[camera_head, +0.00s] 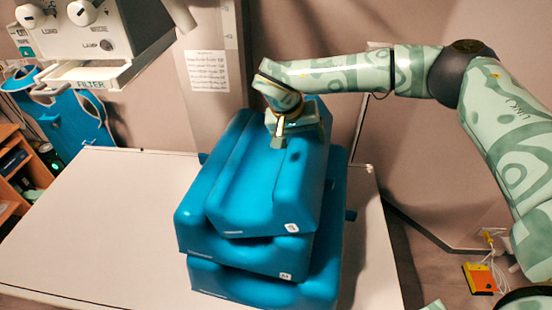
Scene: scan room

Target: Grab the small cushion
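The small cushion (255,190) is blue and lies on top of a stack of blue cushions on a white table. It has a pale tag at its near right corner. A wider blue cushion (205,240) lies under it, and the largest one (235,285) is at the bottom. My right gripper (281,138) points down at the far part of the small cushion, with its arm reaching in from the right. The fingers are small and partly hidden, so I cannot tell whether they are open or touch the cushion. My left gripper is out of view.
The white table (100,220) is bare left of the stack. A grey machine with knobs (100,35) overhangs at the upper left. A wooden shelf (15,170) stands at the left edge. A yellow-orange box with cables (480,278) is at the lower right.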

